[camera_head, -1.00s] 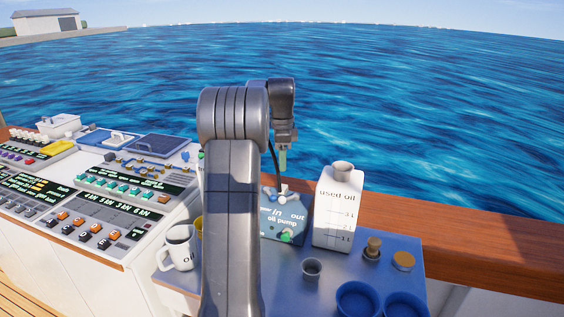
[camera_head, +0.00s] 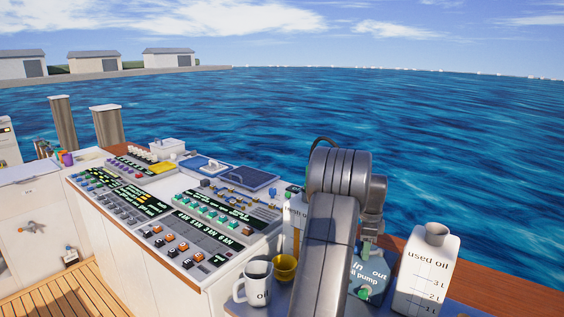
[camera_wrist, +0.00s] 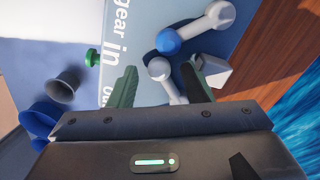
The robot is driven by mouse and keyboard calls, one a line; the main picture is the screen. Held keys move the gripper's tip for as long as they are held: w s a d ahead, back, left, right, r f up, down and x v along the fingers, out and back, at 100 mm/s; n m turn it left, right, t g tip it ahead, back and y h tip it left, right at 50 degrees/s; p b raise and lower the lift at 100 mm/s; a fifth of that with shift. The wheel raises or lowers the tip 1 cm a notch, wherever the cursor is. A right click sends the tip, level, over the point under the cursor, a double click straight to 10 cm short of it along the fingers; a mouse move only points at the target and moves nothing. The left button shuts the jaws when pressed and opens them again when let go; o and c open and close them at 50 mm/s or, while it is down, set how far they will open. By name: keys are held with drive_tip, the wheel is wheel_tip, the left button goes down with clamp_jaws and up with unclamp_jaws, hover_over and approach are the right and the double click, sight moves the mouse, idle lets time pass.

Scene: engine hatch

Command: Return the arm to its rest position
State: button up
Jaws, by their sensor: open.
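My gripper (camera_head: 368,246) hangs just over the blue oil pump (camera_head: 374,277) in the head view, partly behind my own arm. In the wrist view my gripper's green fingers (camera_wrist: 160,86) stand apart, open. A white post with a grey cap shows between and beyond them. I cannot tell whether the fingers touch it. The pump's printed face (camera_wrist: 115,45) and a blue-and-white lever (camera_wrist: 193,29) lie close by. The arm is bent, its elbow high above the bench.
A white used-oil bottle (camera_head: 425,272) stands right of the pump. A white mug (camera_head: 255,283) and yellow cup (camera_head: 285,267) stand left of my arm. The control console (camera_head: 190,222) fills the left. Blue cups (camera_wrist: 40,118) show in the wrist view. Open air lies above.

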drive_tip(key=shift+f, duration=0.45)
drive_tip(key=shift+r, duration=0.1)
wheel_tip(320, 180, up, 13)
wheel_tip(320, 180, down, 14)
drive_tip(key=shift+r, duration=0.25)
drive_tip(key=shift+s+d+r+n+b, duration=0.1)
drive_tip(key=shift+s+n+b, duration=0.25)
drive_tip(key=shift+n, duration=0.3)
drive_tip(key=shift+s+d+r+n+b, duration=0.1)
drive_tip(key=shift+s+n+b, duration=0.2)
drive_tip(key=shift+n, duration=0.35)
drive_tip(key=shift+r, duration=0.1)
